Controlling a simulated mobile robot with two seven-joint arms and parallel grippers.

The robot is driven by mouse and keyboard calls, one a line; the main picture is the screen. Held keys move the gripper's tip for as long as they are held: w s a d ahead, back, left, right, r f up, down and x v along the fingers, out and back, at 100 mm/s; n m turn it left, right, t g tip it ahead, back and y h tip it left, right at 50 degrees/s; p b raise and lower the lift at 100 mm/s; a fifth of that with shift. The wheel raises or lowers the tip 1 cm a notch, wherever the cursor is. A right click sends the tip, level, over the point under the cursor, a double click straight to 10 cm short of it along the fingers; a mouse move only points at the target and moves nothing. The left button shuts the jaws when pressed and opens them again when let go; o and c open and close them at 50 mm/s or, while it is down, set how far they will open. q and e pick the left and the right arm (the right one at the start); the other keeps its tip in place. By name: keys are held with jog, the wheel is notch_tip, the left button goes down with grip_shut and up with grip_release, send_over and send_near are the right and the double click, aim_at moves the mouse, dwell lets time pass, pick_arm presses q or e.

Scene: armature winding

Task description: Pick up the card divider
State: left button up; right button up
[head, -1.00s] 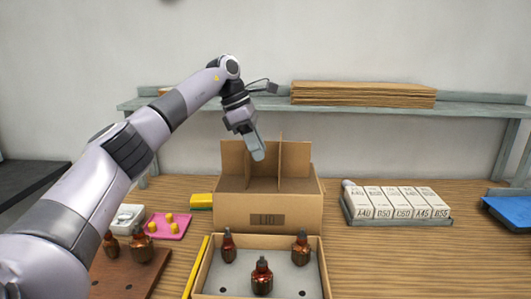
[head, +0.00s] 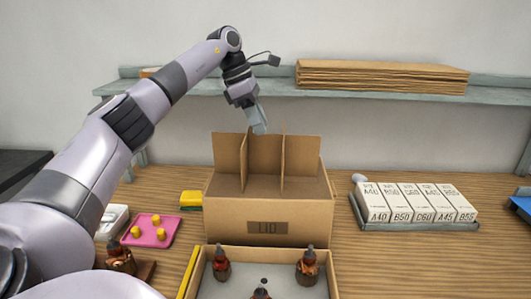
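The card divider (head: 265,155) is brown card with upright panels that cross each other. My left gripper (head: 259,128) points down at the top of the divider's back panel, between the two cross panels. Whether its fingers are apart or closed on the card is too small to tell. My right gripper is not in view.
An open tray (head: 240,252) with several copper-wound armatures stands in front. A rack of labelled white boxes (head: 420,202) is at right. A pink mat (head: 150,231) and yellow block (head: 191,200) are at left. Flat cardboard (head: 380,76) lies on the shelf (head: 350,92) behind.

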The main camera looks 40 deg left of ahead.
aim_at(265, 155)
pick_arm(q)
jog(key=x, duration=0.6)
jog(key=shift+w+f, duration=0.1)
jog(key=shift+f, duration=0.15)
jog(key=shift+c, duration=0.3)
grip_shut()
